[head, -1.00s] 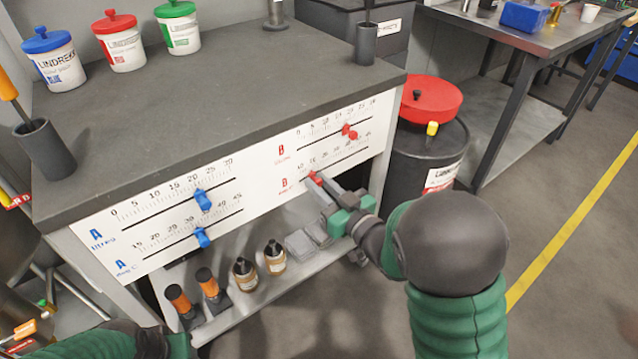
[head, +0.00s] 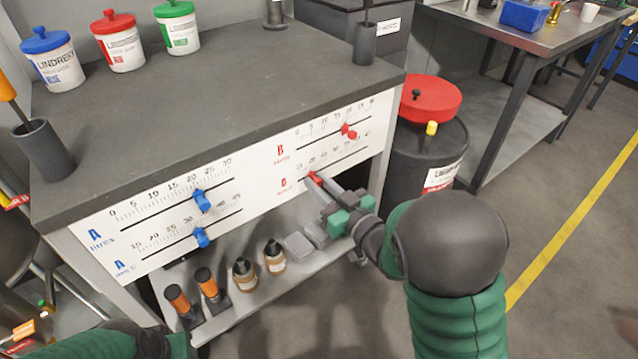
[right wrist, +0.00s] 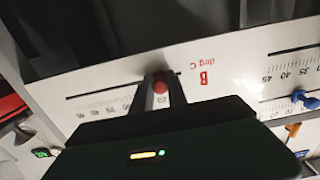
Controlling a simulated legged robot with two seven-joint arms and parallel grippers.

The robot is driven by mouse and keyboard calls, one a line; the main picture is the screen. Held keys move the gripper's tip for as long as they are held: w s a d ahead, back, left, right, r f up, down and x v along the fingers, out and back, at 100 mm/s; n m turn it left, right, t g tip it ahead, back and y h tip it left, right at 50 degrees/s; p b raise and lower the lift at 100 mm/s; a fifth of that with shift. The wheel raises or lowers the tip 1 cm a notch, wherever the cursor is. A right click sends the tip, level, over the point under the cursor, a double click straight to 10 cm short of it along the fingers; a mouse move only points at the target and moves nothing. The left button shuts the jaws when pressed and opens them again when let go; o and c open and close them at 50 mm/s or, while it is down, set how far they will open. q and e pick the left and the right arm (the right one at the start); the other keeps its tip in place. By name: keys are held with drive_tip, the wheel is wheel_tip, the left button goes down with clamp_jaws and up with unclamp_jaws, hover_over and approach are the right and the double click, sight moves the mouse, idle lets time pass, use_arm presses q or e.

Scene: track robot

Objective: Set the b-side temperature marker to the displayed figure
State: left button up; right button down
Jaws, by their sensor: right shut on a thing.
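The white panel (head: 262,200) on the bench front carries A scales on the left and B scales on the right. The red b-side temperature marker (head: 315,178) sits on the lower B slot, near its left end. My right gripper (head: 322,185) is shut on it. In the right wrist view the red marker (right wrist: 160,87) shows between the fingers, close to the "B deg C" label and a figure that looks like 20. Its exact reading is partly hidden by the fingers. My left arm shows at the lower left, its gripper out of view. I see no display with a readable figure.
The other red marker (head: 349,131) is on the upper B scale. Two blue markers (head: 202,200) (head: 201,237) are on the A scales. Bottles and blocks stand on the lower shelf (head: 290,275). A black drum (head: 425,150) with a red lid stands right of the bench.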

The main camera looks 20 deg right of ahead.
drive_tip(key=shift+r, duration=0.1)
drive_tip(key=d, duration=0.1)
drive_tip(key=w+d, duration=0.1)
drive_tip(key=shift+d, duration=0.3)
drive_tip(key=c, duration=1.3)
unclamp_jaws()
